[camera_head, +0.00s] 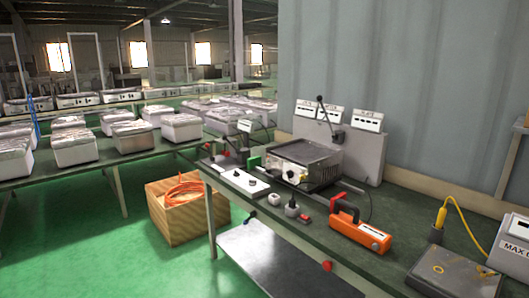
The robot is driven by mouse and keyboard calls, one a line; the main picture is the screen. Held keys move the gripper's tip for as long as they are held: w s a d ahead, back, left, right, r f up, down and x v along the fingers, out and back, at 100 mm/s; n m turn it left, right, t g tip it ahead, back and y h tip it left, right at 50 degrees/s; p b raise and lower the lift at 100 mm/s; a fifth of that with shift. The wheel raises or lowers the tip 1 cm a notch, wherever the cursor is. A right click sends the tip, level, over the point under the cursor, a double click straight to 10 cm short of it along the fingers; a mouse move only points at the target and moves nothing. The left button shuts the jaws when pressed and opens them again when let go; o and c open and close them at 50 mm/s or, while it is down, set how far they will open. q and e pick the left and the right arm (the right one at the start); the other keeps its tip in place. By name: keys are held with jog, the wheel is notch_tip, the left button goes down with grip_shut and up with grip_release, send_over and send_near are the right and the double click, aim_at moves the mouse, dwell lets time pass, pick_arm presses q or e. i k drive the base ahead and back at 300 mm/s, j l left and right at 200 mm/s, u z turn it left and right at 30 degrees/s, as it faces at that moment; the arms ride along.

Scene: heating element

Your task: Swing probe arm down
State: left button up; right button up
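A thin black arm (328,118), probably the probe arm, slants up to a dark knob at its upper left end. Its lower end meets a dark joint in front of a grey upright panel (363,153). It is raised above a dark flat-topped heating unit (305,155) on the green workbench (325,238). The arm's tip is well clear of the unit's top plate. Neither of my grippers shows in the head view.
An orange handheld tool (360,235) lies right of the unit. A white switch box (245,182) is at its left. A yellow cable (465,220) and grey boxes stand at the right. A wooden crate (185,225) is on the floor, beside clear green floor.

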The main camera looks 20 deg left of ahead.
aim_at(319, 98)
jog(key=i+u, duration=0.1)
jog(key=u, duration=0.7)
jog(key=i+l+u, duration=0.1)
jog(key=i+u, duration=0.25)
jog(key=i, duration=0.15)
jog(key=i+l+u, duration=0.3)
jog(key=i, duration=0.2)
jog(key=i+l, duration=0.15)
jog(key=i, duration=0.25)
